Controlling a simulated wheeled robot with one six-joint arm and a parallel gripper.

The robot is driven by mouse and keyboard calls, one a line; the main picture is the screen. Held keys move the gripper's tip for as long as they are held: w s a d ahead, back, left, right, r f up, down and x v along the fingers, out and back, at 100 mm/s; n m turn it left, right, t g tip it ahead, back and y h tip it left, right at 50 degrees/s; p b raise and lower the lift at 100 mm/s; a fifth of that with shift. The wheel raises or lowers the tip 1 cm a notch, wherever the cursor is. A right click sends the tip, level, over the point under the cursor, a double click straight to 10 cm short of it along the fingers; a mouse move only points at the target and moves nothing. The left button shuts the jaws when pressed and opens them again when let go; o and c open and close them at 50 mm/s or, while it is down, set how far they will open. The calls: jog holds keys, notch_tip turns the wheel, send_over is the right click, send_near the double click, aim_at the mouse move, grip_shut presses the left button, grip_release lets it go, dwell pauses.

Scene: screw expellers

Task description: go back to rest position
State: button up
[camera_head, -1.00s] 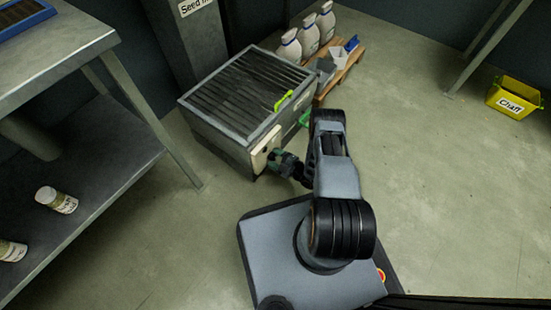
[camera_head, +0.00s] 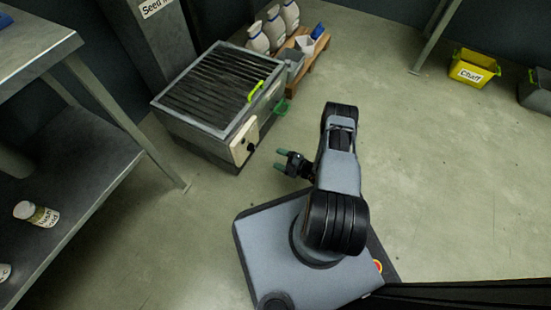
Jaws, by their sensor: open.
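My gripper (camera_head: 283,159) is open and empty, with its two greenish fingertips pointing left. It is over the floor, to the right of a grey machine (camera_head: 186,128) with a slatted top, and apart from it. The machine has a cream panel (camera_head: 244,141) with a dark knob on the side facing my gripper. A bright green handle (camera_head: 256,91) sits on its top edge, and a green part (camera_head: 282,107) sticks out at its right side. My arm is folded above my base.
A metal shelf table (camera_head: 75,180) with labelled jars (camera_head: 37,214) stands at left. White bottles (camera_head: 274,28) and small bins stand on a wooden pallet (camera_head: 318,48) behind the machine. A yellow "Chaff" bin (camera_head: 472,68) and a dark bin (camera_head: 536,90) are at right.

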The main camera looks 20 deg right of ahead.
jog(key=shift+s+d, duration=0.5)
